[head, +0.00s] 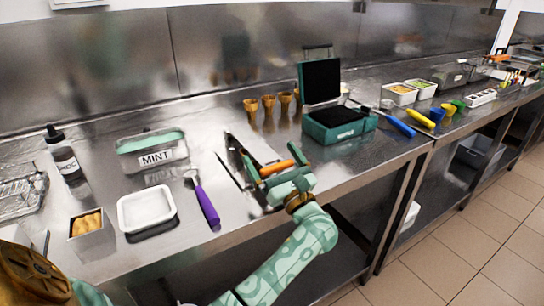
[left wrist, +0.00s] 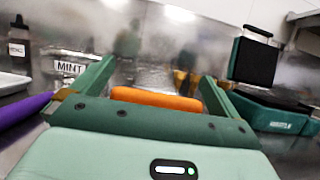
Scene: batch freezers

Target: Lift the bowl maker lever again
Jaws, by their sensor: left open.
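An orange handle (head: 277,168) lies crosswise between the fingers of my left gripper (head: 272,158). It also shows in the left wrist view as an orange bar (left wrist: 157,99) just in front of the palm, between the two fingers. The fingers are spread and apart, not clamped on it. A low steel and dark appliance (head: 234,150) sits on the counter just left of the gripper; whether the handle is joined to it is partly hidden by the gripper. A teal press (head: 341,124) stands open to the right, its black-lined lid (head: 320,82) upright. My right gripper is out of view.
Several cones (head: 268,105) stand behind the gripper. A purple-handled scoop (head: 206,203), white tray (head: 147,210), MINT tub (head: 152,150) and dark-capped bottle (head: 65,160) are on the left. A blue-handled tool (head: 398,124) and food tubs (head: 400,95) are on the right. The counter's front edge lies under my wrist.

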